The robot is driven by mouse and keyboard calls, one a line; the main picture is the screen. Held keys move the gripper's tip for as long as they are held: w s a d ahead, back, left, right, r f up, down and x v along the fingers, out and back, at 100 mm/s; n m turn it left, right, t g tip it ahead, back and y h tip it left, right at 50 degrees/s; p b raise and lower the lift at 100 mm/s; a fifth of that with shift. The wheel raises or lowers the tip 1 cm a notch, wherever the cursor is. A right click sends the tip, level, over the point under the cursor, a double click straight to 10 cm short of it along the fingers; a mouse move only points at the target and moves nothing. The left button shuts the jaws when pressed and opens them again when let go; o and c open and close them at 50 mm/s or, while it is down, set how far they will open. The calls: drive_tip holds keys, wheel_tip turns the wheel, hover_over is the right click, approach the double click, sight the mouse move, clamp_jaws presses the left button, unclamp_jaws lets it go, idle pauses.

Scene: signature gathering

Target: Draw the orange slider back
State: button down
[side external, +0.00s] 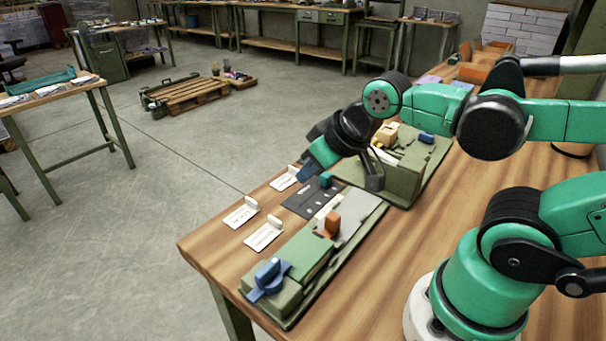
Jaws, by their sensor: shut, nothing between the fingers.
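The orange slider (332,223) is a small upright block on the grey top plate of a long green fixture (303,262) at the front of the bench. It stands near the middle of the fixture, beside a pale strip. My gripper (306,173) is shut and empty. It is behind and to the left of the slider in the picture, above the dark panel area and apart from the slider. The slider's lower edge and its track are hard to make out.
White cards (264,234) with small stands lie to the left. A second green fixture (408,183) stands behind.

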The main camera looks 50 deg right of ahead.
sight(333, 216)
idle(0.4)
drive_tip(key=c, duration=1.3)
unclamp_jaws()
drive_tip(key=o, duration=0.4)
drive_tip(key=shift+d+f+m, duration=0.1)
drive_tip(key=shift+m, duration=0.3)
drive_tip(key=o, duration=0.3)
drive_tip(key=shift+d+f+m+g, duration=0.25)
drive_tip(key=shift+m+g, duration=0.25)
drive_tip(key=shift+m, duration=0.3)
drive_tip(key=d+f+m+g, duration=0.1)
drive_tip(key=m, duration=0.3)
drive_tip(key=s+f+m+g, duration=0.1)
drive_tip(key=m+g, duration=0.1)
drive_tip(key=m, duration=0.2)
drive_tip(key=d+f+m+g, duration=0.1)
drive_tip(key=m, duration=0.3)
drive_tip(key=shift+s+d+f+g, duration=0.25)
drive_tip(key=shift+d+f+g, duration=0.05)
drive_tip(key=shift+d+g, duration=0.1)
drive_tip(key=m, duration=0.2)
drive_tip(key=m+g, duration=0.1)
drive_tip(key=shift+s+d+f, duration=0.2)
drive_tip(key=shift+s+f, duration=0.1)
drive_tip(key=shift+f, duration=0.1)
drive_tip(key=shift+f+m, duration=0.3)
drive_tip(key=shift+f, duration=2.55)
